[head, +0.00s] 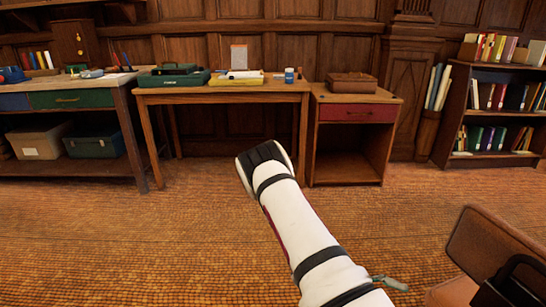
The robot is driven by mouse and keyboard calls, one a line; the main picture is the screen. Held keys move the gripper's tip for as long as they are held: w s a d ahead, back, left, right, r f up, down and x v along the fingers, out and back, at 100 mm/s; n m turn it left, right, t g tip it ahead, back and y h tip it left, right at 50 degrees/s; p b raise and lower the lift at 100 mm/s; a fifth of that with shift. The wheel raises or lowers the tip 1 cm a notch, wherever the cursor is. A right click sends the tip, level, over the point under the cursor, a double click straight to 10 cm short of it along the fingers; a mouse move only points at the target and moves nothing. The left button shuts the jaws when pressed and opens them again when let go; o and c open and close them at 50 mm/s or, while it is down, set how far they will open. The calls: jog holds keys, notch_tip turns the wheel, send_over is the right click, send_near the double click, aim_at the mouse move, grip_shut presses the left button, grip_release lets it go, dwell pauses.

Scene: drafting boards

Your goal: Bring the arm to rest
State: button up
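My white arm with black bands reaches up from the bottom edge to the middle of the head view. Its topmost visible part is a dark, rounded joint in front of the middle table. I cannot make out my gripper or its fingers. Whether it holds anything does not show.
A wooden table (222,91) stands behind the arm, with a green case (173,79) on it. A red-drawer cabinet (352,114) bears a brown case (351,85). A workbench (68,100) is left, a bookcase (455,110) right. A brown object (495,240) is at lower right. Left floor is clear.

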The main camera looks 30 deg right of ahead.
jog(key=w+a+r+n+t+y, duration=0.2)
jog(key=a+r+n+t+y, duration=0.2)
jog(key=a+r+t, duration=1.1)
jog(key=s+a+r+n+t, duration=0.3)
jog(key=s+a+r+t, duration=0.2)
jog(key=t, duration=0.3)
notch_tip(320, 180, up, 30)
jog(key=t+p, duration=0.3)
jog(key=p, duration=2.4)
jog(key=shift+w+d+f+t+y+p, duration=0.15)
jog(key=shift+t+y+p, duration=0.15)
jog(key=shift+y+p, duration=0.1)
